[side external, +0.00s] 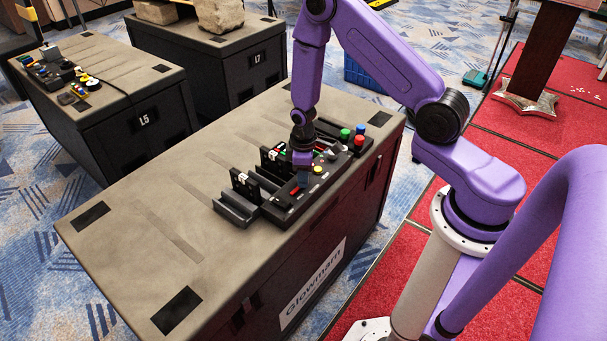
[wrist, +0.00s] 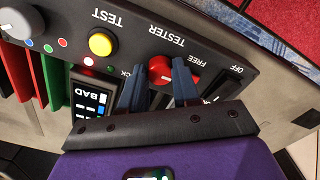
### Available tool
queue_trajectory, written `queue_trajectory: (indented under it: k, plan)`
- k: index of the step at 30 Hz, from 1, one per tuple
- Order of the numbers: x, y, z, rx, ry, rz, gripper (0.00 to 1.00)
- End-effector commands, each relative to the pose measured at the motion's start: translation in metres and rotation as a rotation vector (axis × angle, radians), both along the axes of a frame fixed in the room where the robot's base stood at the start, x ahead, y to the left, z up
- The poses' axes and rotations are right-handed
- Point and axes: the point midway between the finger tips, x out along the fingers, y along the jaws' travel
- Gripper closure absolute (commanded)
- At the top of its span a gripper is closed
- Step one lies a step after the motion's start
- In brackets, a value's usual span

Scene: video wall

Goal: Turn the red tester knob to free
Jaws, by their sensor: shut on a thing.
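The red tester knob (wrist: 160,66) shows in the wrist view on a black panel under the upside-down word TESTER. FREE is printed to its right, and a partly hidden label ending in CK is to its left. My gripper (wrist: 160,78) has its two blue-grey fingers on either side of the knob, shut on it. The way the knob points is not clear. In the side view my gripper (side external: 304,184) reaches down to the black console (side external: 285,205), and the knob is hidden there.
A yellow TEST button (wrist: 100,44) and a white knob (wrist: 15,24) sit left of the red knob. A small screen (wrist: 88,100) reads BAD. An OFF label and black switch (wrist: 225,86) are at right. The grey case top (side external: 150,235) is clear at left.

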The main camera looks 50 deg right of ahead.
Motion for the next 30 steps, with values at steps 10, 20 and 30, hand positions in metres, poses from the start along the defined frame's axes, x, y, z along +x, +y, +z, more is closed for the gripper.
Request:
queue_trajectory:
  k: [10,20,30]
  plan:
    - [0.0,0.0,0.0,0.0,-0.001,-0.001,0.43]
    - [0.002,0.0,0.023,0.0,-0.005,-0.001,0.43]
    - [0.002,0.0,0.074,0.0,-0.006,0.0,0.43]
